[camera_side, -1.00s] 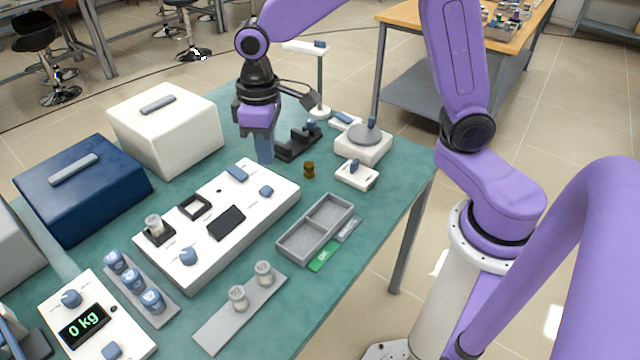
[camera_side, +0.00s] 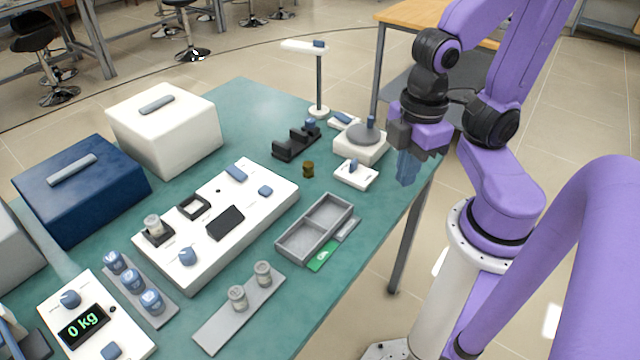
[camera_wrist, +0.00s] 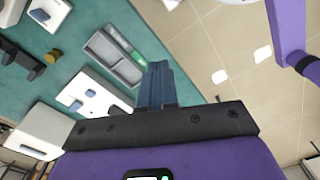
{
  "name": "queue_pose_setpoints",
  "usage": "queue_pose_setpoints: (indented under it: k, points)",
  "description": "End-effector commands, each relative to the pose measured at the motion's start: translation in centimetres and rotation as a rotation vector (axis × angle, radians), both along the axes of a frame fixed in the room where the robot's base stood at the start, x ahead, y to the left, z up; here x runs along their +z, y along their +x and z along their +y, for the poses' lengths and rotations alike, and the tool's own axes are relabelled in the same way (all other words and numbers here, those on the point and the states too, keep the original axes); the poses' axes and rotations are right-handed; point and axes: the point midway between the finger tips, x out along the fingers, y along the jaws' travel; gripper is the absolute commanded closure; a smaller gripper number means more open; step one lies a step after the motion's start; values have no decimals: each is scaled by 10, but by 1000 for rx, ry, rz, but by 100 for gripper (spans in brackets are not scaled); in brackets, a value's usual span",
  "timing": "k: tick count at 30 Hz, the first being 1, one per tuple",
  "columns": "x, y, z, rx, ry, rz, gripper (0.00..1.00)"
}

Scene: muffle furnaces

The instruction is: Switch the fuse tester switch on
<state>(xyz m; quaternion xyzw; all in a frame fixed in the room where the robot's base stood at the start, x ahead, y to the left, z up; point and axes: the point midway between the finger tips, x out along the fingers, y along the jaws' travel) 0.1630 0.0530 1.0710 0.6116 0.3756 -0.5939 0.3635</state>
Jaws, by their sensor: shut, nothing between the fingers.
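No label for the fuse tester is legible. A small white box (camera_side: 357,175) with an upright blue lever (camera_side: 353,165) stands near the table's right edge; it also shows in the wrist view (camera_wrist: 104,101). A long white panel (camera_side: 257,212) carries a dark screen (camera_side: 226,222), a blue knob (camera_side: 188,257), a blue rocker (camera_side: 237,173) and a blue button (camera_side: 265,191). I cannot tell which is the tester. My gripper (camera_side: 406,172) is shut and empty, pointing down at the table's right edge, right of the small box and apart from it. Its blue-grey fingers show in the wrist view (camera_wrist: 157,86).
A grey two-part tray (camera_side: 316,228) lies right of the panel, with a green card (camera_side: 322,258) beside it. A round-topped white device (camera_side: 362,145) stands behind the small box. A brown cylinder (camera_side: 308,169), black holder (camera_side: 296,142) and lamp-like stand (camera_side: 319,85) are further left and back.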

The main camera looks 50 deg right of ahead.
Motion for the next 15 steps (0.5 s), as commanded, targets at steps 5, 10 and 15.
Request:
queue_pose_setpoints:
  k: [5, 10, 15]
  points:
    - [0, 1, 1, -4, 0, 0, 100]
    - [3, 17, 12, -52, 4, -5, 100]
    - [9, 55, 34, -166, 14, -16, 100]
